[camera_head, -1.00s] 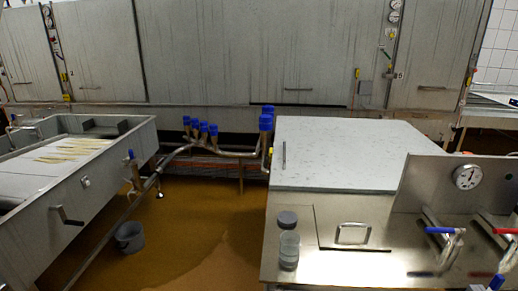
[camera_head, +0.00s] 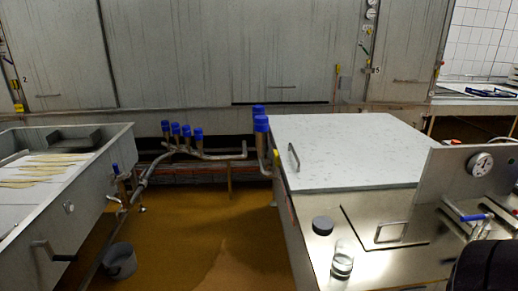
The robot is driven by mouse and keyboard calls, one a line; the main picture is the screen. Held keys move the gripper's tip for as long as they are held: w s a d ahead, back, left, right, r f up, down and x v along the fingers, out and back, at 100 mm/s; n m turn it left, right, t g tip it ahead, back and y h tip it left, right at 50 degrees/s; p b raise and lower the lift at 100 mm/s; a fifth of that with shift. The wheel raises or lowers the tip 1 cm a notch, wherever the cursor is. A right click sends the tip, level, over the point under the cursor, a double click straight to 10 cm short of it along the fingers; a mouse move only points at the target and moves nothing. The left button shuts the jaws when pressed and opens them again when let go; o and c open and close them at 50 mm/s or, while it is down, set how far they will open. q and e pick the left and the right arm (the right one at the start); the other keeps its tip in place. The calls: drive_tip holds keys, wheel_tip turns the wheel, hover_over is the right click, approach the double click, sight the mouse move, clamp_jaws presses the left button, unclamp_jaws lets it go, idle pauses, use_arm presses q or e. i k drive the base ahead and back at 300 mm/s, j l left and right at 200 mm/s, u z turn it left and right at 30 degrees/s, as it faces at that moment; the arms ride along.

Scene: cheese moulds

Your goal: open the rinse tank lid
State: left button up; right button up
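A large pale speckled lid (camera_head: 350,150) lies flat and closed on the steel tank at right of centre. A metal bar handle (camera_head: 294,158) stands at its left edge. In front of it, a smaller square steel hatch (camera_head: 370,225) with a bar handle (camera_head: 391,232) lies flush in the steel top. I cannot tell from the picture which of the two is named the rinse tank lid. Neither of my grippers is in view.
A dark round cap (camera_head: 322,225) and a clear glass jar (camera_head: 343,260) stand on the steel top. A panel with a gauge (camera_head: 481,164) and blue-handled valve (camera_head: 472,216) is at right. Blue-capped pipes (camera_head: 181,133) stand behind.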

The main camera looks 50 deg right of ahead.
sight(316, 153)
drive_tip(key=i+j+z, duration=0.15)
drive_tip(key=i+z, duration=0.15)
drive_tip(key=i, duration=0.2)
drive_tip(key=i+j+z, duration=0.35)
drive_tip(key=i, duration=0.15)
drive_tip(key=i+z, duration=0.25)
drive_tip(key=z, duration=0.15)
drive_tip(key=i+z, duration=0.2)
drive_tip(key=z, duration=0.2)
drive_tip(key=i+j+z, duration=0.1)
drive_tip(key=z, duration=0.25)
drive_tip(key=i+j+z, duration=0.65)
drive_tip(key=i+j, duration=0.05)
drive_tip(key=j, duration=0.05)
